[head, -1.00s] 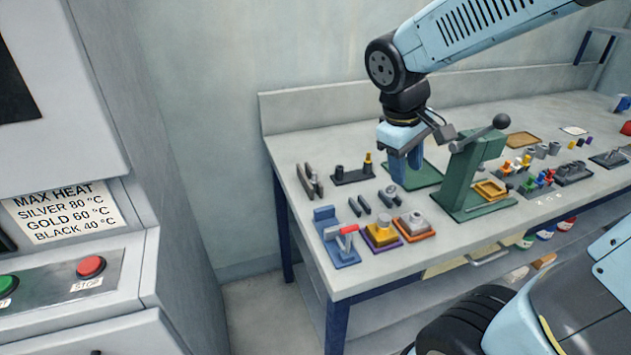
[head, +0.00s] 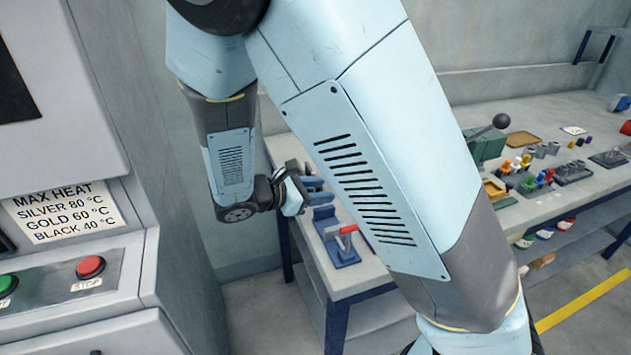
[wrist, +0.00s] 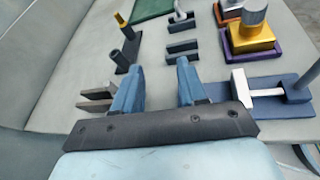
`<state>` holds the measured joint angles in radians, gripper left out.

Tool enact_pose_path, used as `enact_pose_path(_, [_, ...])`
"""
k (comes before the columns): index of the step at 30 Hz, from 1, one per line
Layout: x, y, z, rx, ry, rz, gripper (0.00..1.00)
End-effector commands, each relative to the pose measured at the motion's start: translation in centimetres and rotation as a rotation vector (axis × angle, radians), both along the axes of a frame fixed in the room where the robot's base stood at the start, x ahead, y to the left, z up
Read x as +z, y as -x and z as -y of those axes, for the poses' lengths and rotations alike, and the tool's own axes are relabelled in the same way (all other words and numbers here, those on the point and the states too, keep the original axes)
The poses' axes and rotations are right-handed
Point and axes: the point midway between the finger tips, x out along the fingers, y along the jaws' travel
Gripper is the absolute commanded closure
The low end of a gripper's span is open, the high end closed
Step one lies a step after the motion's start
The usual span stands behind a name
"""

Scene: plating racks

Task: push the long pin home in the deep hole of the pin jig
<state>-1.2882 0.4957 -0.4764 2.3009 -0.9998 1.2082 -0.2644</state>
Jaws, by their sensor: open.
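The pin jig shows in the wrist view as a dark base (wrist: 136,42) at the upper left. A gold-topped pin (wrist: 119,18) stands upright in one dark post, its gold end above the rim. A shorter dark post (wrist: 119,61) stands nearer to me. In the head view my arm hides the jig. My gripper (wrist: 161,66) is open and empty, its two blue fingers spread wide. In the head view my gripper (head: 316,190) is at the left end of the bench. The jig lies beyond and left of the fingers, apart from them.
A blue fixture with a red-handled clamp (head: 343,243) stands at the bench's left end. Dark slotted blocks (wrist: 96,96) sit beside my left finger. A gold-and-purple block (wrist: 252,38) is at right. Small dark bars (wrist: 182,46) lie ahead.

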Motion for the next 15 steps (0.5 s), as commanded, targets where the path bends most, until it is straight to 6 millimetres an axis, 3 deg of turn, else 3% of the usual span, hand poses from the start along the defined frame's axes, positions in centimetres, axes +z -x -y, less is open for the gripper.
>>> enact_pose_path(3, [-1.0,0.0,-3.2,0.133,0.140,0.006,0.59])
enact_pose_path(9, [-1.9,0.1,-7.3,0.293,0.312,0.031,0.59])
enact_pose_path(15, [-2.2,0.3,-9.3,0.367,0.395,0.048,0.59])
